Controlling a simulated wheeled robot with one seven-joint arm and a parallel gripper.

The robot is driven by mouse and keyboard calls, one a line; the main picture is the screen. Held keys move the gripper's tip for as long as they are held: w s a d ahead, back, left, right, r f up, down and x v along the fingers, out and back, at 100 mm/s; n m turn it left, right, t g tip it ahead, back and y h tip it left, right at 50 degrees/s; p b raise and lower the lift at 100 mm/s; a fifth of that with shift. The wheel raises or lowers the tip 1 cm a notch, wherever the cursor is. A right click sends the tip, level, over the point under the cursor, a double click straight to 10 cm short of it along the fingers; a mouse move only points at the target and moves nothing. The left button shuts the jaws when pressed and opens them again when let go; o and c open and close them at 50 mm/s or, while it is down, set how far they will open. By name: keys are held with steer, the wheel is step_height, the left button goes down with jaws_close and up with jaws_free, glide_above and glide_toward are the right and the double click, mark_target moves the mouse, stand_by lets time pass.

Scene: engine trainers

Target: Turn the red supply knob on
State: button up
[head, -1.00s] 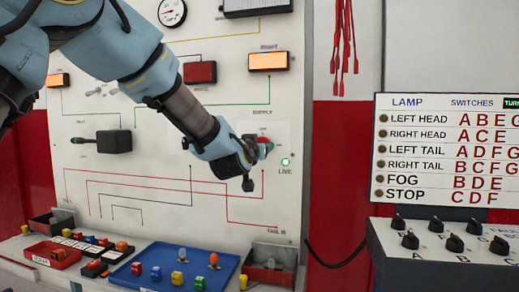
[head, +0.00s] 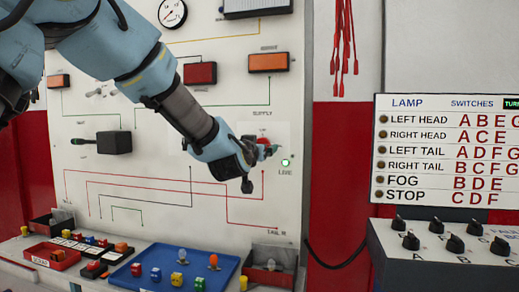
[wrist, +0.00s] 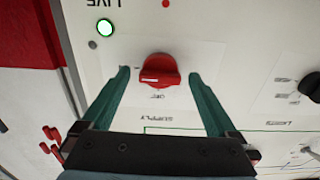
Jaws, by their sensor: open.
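The red supply knob (head: 265,143) is on the white panel, partly hidden behind my gripper in the head view. In the wrist view the red knob (wrist: 159,71) sits between my two open green fingers, with a gap on each side. My gripper (wrist: 159,75) faces the panel, and the fingertips reach about level with the knob. In the head view my gripper (head: 262,155) is at the knob from the left. A green lamp marked LIVE (head: 285,162) is lit beside the knob; it also shows in the wrist view (wrist: 105,28).
A black knob marked LIGHTS (wrist: 312,87) is on the same panel. A blue tray (head: 225,262) with small coloured parts lies below. A switch box (head: 440,250) with several black knobs stands at the right. Red leads (head: 344,40) hang to the right of the panel.

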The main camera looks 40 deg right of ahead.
steer(key=b+v, duration=0.2)
steer(key=v, duration=0.8)
steer(key=shift+a, duration=0.15)
steer(key=shift+f, duration=0.1)
steer(key=w+a+f+n+g+y+p, duration=0.1)
steer(key=w+a+f+n+y+p, duration=0.15)
steer(key=w+a+f+y, duration=0.65)
steer(key=w+a+f+n+g+p, duration=0.1)
steer(key=w+a+f+n+p, duration=0.2)
steer(key=a, duration=1.3)
steer(key=s+a+f+n+g+y+p, duration=0.1)
steer(key=s+a+f+g+y, duration=0.1)
steer(key=a, duration=0.6)
steer(key=s+a+f+n+g+y+p, duration=0.2)
steer(key=s+a, duration=0.1)
steer(key=a, duration=0.5)
steer(key=s+a+f+n+g+y+p, duration=0.1)
steer(key=s+a+f+n+g+p, duration=0.1)
steer(key=a, duration=0.6)
steer(key=shift+s+a+y, duration=0.35)
steer(key=shift+s+y, duration=0.05)
steer(key=shift+s, duration=0.45)
